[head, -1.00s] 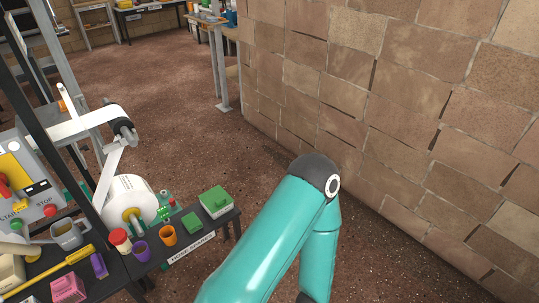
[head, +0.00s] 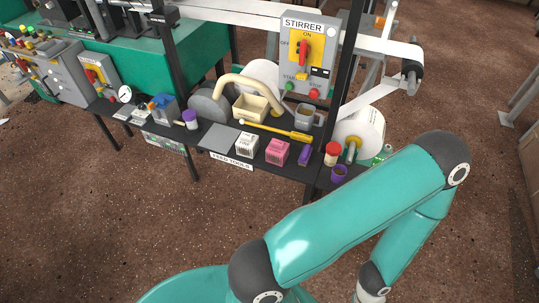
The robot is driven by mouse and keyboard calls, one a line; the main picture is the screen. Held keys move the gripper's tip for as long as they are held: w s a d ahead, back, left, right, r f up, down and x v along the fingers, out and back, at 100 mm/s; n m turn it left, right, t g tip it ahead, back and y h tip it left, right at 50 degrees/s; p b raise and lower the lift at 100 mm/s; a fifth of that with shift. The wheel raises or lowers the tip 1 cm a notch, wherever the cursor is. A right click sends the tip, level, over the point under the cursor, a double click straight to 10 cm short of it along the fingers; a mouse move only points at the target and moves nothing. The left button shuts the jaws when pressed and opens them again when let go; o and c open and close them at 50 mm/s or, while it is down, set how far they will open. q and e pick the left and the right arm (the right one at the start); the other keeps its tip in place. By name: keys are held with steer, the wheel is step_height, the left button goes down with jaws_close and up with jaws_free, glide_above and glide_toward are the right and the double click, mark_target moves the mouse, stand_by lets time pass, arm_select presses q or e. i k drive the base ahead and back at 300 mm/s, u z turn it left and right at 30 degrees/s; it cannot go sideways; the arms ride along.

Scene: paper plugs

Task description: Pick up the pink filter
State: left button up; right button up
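A pink box-shaped item (head: 277,151), which I take to be the pink filter, stands on the dark shelf (head: 225,158) in the head view. It sits between a white box of similar shape (head: 246,145) and a small purple item (head: 304,154). Nothing is touching it from my side. A teal arm of mine crosses the lower right, below and to the right of the shelf. Its gripper lies beyond the bottom edge, and my other gripper is out of view too.
A yellow tool (head: 276,131) lies behind the pink box. A grey mug (head: 308,117), a red-lidded jar (head: 332,153) and a purple cup (head: 339,173) stand to its right. The stirrer panel (head: 307,55) rises behind. Open floor (head: 130,220) lies in front of the shelf.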

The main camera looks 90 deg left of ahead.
mark_target(277, 153)
steer(key=z, duration=0.7)
steer(key=i, duration=0.15)
steer(key=u, duration=4)
steer(key=i, duration=1.65)
steer(key=z, duration=0.1)
